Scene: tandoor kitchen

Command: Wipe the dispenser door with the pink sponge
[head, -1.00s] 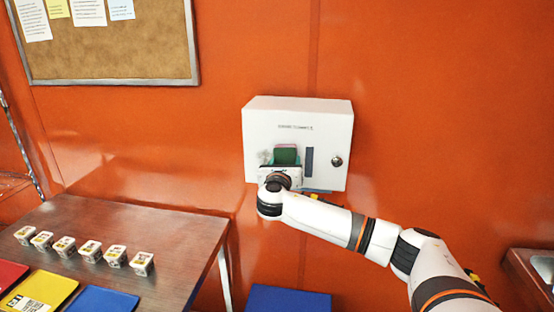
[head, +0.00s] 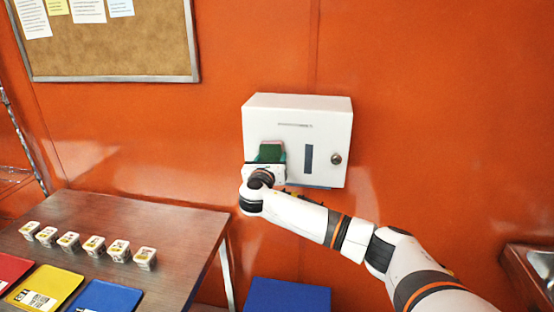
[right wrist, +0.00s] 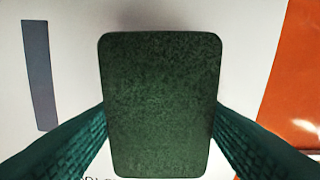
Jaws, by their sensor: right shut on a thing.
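The white dispenser (head: 325,120) hangs on the orange wall, with its white door (head: 325,172) facing me. The door has a dark narrow window and a round lock on its right. My right gripper (head: 267,162) is at the left part of the door, shut on a sponge (head: 271,152). In the right wrist view the sponge (right wrist: 160,105) sits between the two teal fingers, in front of the white door (right wrist: 75,60). Whether it touches the door is hidden. My left gripper is not in view.
A metal table (head: 150,225) at the left holds several small white tubs and red, yellow and blue trays. A blue box (head: 287,296) is below the dispenser. A cork board (head: 110,45) hangs at upper left. A metal sink edge (head: 530,275) is at lower right.

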